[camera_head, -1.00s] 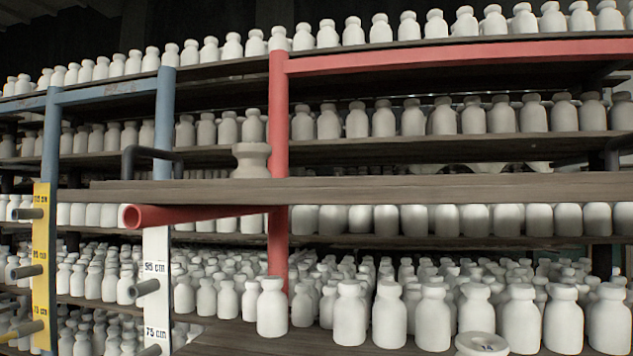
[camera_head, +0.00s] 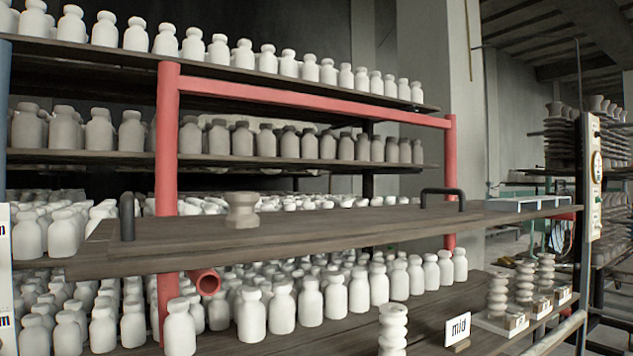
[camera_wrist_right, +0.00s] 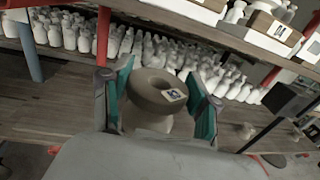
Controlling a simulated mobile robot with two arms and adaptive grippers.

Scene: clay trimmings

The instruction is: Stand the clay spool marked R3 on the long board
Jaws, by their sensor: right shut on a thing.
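The long board (camera_head: 330,226) is a brown plank lying level across the middle of the head view, with a black handle near each end. A squat grey clay spool (camera_head: 241,211) stands upright on it, towards its left part. In the right wrist view my right gripper (camera_wrist_right: 168,112) has its two teal-padded fingers on either side of a grey clay spool (camera_wrist_right: 152,88) and is shut on it. Neither gripper shows in the head view; my left gripper is out of sight.
A red frame (camera_head: 167,190) and shelves full of white bottles stand behind the board. A red tube (camera_head: 206,281) sticks out below it. Ribbed clay stacks (camera_head: 525,283) and a "mid" sign (camera_head: 458,327) stand at lower right. The board's middle is clear.

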